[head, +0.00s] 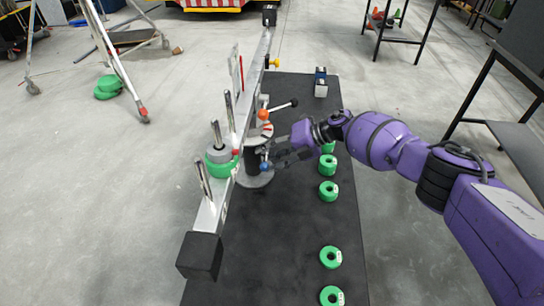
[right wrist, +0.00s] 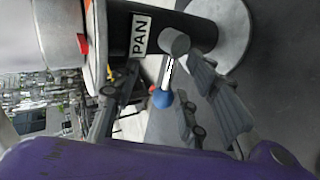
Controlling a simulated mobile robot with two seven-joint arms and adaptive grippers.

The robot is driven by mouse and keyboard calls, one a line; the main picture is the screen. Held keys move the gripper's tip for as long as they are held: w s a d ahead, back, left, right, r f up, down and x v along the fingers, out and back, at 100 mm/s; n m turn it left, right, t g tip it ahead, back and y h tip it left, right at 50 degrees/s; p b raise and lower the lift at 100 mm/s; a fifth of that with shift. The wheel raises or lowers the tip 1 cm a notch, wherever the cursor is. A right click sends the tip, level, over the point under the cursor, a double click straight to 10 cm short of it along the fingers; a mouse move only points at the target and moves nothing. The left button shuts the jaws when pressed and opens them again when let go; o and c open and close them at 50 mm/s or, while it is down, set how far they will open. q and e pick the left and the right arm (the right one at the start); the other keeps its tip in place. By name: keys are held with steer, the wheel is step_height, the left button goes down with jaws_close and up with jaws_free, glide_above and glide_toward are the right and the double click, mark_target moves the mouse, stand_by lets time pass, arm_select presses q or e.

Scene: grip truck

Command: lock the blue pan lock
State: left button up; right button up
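The pan lock is a short lever with a blue ball knob (head: 264,166), low on the dark post under the balance beam. In the right wrist view the blue knob (right wrist: 162,98) hangs on a light rod from a grey cylindrical hub (right wrist: 174,42), beside a white PAN label (right wrist: 140,37). My right gripper (head: 274,158) is at the post, close to the knob. In the right wrist view its fingers (right wrist: 150,102) are apart, with the knob showing between them. I cannot tell whether either finger touches it. My left gripper is not in view.
The long beam (head: 240,130) carries upright pegs and a green and grey weight stack (head: 221,160). Several green rings (head: 328,191) lie along the black mat (head: 285,270).

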steer(key=shift+d+f, duration=0.15)
steer(key=shift+d, duration=0.05)
stand_by(0.3)
steer(key=shift+d, duration=0.15)
steer(key=v, duration=1.1)
steer(key=shift+d+r, duration=0.2)
steer(key=shift+r, duration=0.15)
